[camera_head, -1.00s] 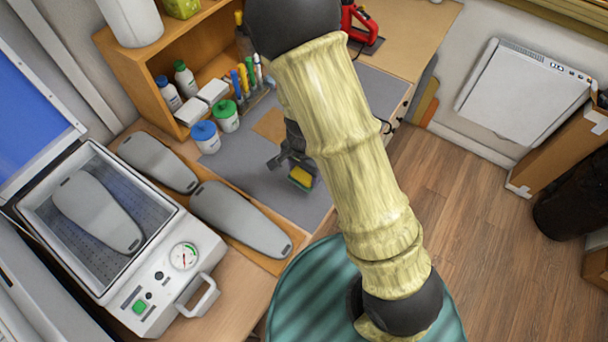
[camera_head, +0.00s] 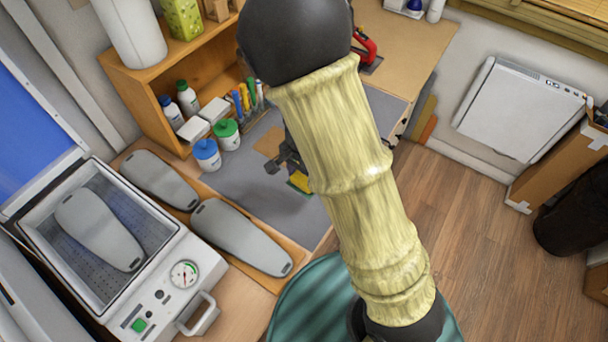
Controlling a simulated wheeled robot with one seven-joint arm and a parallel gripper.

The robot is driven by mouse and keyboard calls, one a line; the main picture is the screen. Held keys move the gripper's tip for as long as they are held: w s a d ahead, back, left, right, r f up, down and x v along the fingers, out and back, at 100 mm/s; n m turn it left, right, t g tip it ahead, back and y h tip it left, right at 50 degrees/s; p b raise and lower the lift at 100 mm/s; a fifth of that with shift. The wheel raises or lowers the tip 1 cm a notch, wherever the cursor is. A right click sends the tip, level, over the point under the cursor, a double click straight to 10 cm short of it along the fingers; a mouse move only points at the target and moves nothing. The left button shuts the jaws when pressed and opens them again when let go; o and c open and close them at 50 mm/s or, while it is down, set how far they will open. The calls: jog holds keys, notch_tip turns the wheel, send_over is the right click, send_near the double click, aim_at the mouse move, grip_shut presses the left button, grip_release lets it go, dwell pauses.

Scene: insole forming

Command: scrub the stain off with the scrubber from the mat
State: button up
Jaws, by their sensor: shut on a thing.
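The scrubber (camera_head: 299,183) is a small yellow block with a green layer, low over the grey mat (camera_head: 240,185). My gripper (camera_head: 286,164) is shut on it, with my arm covering its right side. I cannot tell whether the scrubber touches the mat. A soft dark area shows on the mat just below the scrubber; I cannot tell whether it is shadow or stain.
A blue-lidded jar (camera_head: 207,154) and a green-lidded jar (camera_head: 227,134) stand at the mat's back left. A flat tan piece (camera_head: 269,142) lies behind my gripper. Grey insole forms (camera_head: 240,237) lie on a board at the left, beside the forming machine (camera_head: 160,295).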

jog(key=shift+m, duration=0.3)
jog(key=w+a+r+p, duration=0.2)
jog(key=w+r+p, duration=0.1)
jog(key=r+p, duration=0.1)
jog(key=w+a+r+p, duration=0.2)
jog(key=w+r+p, duration=0.1)
jog(key=r, duration=0.2)
jog(key=w+a+r+p, duration=0.3)
jog(key=w+r+p, duration=0.1)
jog(key=r, duration=0.1)
jog(key=shift+r+p, duration=0.2)
jog(key=shift+p, duration=0.1)
jog(key=shift+c, duration=0.2)
jog(key=w+a+r+p, duration=0.2)
jog(key=w+r+p, duration=0.1)
jog(key=r, duration=0.3)
jog(key=w+a+r+m+p, duration=0.1)
jog(key=w+r+p, duration=0.3)
jog(key=r+p, duration=0.1)
jog(key=shift+w+a+r, duration=0.2)
jog(key=shift+a+r, duration=0.2)
jog(key=shift+r, duration=0.45)
